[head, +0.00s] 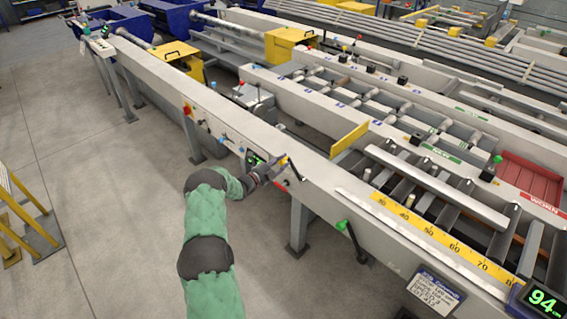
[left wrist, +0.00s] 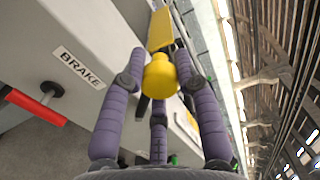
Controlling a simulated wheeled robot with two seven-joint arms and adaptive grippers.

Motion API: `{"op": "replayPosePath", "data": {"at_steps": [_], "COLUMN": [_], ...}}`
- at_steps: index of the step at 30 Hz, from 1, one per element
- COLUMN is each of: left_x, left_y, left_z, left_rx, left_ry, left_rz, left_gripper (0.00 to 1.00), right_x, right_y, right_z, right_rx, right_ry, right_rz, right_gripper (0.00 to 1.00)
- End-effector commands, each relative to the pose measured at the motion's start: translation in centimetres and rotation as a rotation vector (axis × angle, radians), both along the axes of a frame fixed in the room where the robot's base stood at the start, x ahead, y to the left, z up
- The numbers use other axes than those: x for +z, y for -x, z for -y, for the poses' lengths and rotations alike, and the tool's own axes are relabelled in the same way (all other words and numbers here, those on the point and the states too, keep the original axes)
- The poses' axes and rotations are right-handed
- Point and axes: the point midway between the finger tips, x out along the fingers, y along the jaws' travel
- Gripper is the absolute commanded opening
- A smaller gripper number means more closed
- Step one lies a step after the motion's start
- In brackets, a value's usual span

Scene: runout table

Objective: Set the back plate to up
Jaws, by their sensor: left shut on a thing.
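A yellow plate (head: 350,138), likely the back plate, stands on edge across the near end of the runout table and rises above its surface. It also shows in the left wrist view (left wrist: 160,28), beyond the fingers. My left gripper (head: 279,168) is at the table's side rail, shut on a yellow knob (left wrist: 160,77). The knob sits between the purple fingers in the left wrist view. The knob's lever is mostly hidden behind the fingers. My right gripper is not in view.
A red handle (left wrist: 35,107) lies left of the fingers, by a BRAKE label (left wrist: 83,67). A green-tipped lever (head: 342,225) is on the rail further right. A yellow scale (head: 440,237) and a display reading 94 (head: 543,300) line the table.

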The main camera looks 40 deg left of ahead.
Motion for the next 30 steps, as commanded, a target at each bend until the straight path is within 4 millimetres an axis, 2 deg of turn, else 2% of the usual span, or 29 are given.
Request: {"op": "replayPosePath", "data": {"at_steps": [17, 18, 21, 30], "left_x": [-0.39, -0.40, -0.40, -0.33], "left_y": [0.01, 0.01, 0.02, 0.03], "left_z": [-0.37, -0.38, -0.37, -0.30], "left_rx": [0.002, 0.002, 0.002, 0.000], "left_ry": [0.038, 0.038, 0.037, 0.036], "left_rz": [-0.005, -0.005, -0.005, -0.004], "left_gripper": [0.00, 0.34, 0.57, 0.57], "right_x": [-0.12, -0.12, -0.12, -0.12], "right_y": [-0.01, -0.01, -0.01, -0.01], "right_z": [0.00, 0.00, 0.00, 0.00], "right_rx": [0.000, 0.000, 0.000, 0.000], "right_ry": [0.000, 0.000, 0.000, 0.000], "right_rz": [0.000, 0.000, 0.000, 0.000], "right_gripper": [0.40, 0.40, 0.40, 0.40]}}
